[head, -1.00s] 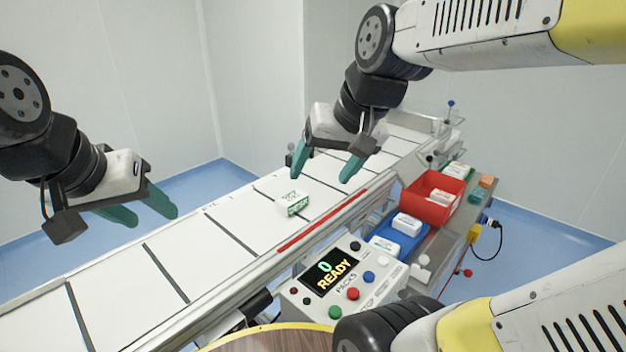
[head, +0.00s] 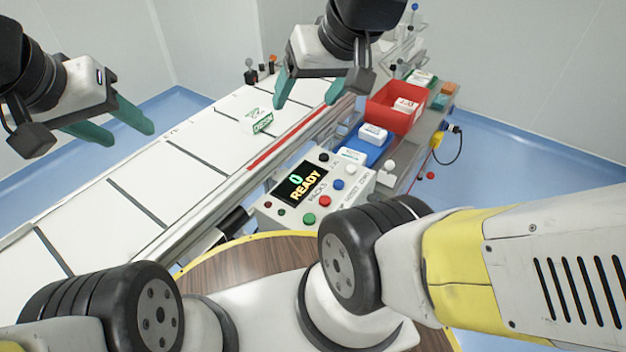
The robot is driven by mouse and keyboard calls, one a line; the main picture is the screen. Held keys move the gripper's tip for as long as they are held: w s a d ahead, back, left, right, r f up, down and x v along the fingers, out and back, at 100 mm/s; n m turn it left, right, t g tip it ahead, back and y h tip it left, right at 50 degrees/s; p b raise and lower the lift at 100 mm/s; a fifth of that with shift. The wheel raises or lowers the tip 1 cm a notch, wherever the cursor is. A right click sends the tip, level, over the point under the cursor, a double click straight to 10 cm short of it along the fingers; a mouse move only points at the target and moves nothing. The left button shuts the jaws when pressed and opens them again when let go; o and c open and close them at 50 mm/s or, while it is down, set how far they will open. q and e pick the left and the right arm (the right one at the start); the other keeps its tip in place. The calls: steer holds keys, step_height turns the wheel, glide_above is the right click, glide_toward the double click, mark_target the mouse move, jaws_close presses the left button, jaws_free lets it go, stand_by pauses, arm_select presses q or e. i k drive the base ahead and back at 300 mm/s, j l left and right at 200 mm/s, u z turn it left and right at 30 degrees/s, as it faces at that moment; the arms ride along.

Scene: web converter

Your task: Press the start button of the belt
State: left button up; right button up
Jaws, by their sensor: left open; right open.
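The control panel (head: 270,212) stands at the near side of the belt (head: 180,172). Its screen (head: 302,185) reads "0 READY". It carries a green button (head: 309,218), a red button (head: 324,201), a blue button (head: 338,184) and smaller dark, red and white ones. My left gripper (head: 122,133) is open and empty above the belt at the left. My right gripper (head: 307,97) is open and empty above the belt, beyond the panel. Neither gripper touches the panel. A white and green pack (head: 257,122) lies on the belt to the left of my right gripper.
A red bin (head: 381,103) and a blue tray (head: 352,143) with white packs stand on a side shelf right of the belt. A red strip (head: 290,143) runs along the belt edge. A black cable (head: 455,158) hangs at the right. My arm links cover the lower right.

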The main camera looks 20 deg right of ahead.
mark_target(309, 219)
steer(key=z, duration=0.8)
steer(key=k+l, duration=0.1)
steer(key=k, duration=0.25)
steer(key=i+l+u, duration=0.05)
